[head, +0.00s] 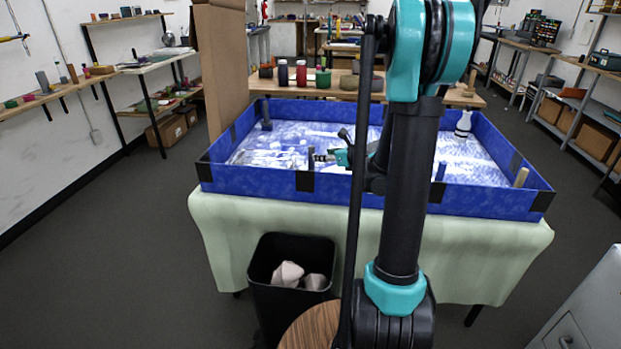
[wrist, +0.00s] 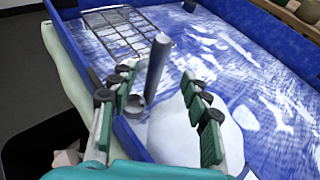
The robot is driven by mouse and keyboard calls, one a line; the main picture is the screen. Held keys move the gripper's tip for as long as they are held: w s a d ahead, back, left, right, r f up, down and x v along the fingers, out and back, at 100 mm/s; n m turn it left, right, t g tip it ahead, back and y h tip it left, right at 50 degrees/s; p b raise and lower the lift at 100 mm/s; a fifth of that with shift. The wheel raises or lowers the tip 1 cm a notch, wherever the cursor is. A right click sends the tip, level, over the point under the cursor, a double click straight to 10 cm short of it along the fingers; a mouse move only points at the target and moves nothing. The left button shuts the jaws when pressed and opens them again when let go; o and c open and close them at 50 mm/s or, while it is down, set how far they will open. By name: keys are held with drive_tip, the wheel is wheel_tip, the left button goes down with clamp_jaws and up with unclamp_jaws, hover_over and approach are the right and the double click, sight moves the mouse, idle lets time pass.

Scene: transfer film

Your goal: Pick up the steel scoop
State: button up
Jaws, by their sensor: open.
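An upright grey metal post (wrist: 157,66), with a small round grey cup (wrist: 135,106) at its foot, looks like the steel scoop; I cannot tell for certain that the two are one piece. It stands inside the blue-walled tray. A dark upright piece (head: 311,158) near the tray's front wall in the head view appears to be the same thing. My gripper (wrist: 158,82) is open and empty, its green-padded fingers on either side of the post in the wrist picture. Contact cannot be told. In the head view my gripper (head: 326,157) is just right of that piece.
The blue tray wall (head: 250,180) rises along the front. A wire rack (wrist: 112,32) lies beyond the post. A black bin (head: 262,300) stands in front of the table.

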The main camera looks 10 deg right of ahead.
sight(314, 153)
drive_tip(key=shift+x, duration=4.25)
drive_tip(key=shift+a+r, duration=0.15)
drive_tip(key=shift+r, duration=0.05)
clamp_jaws()
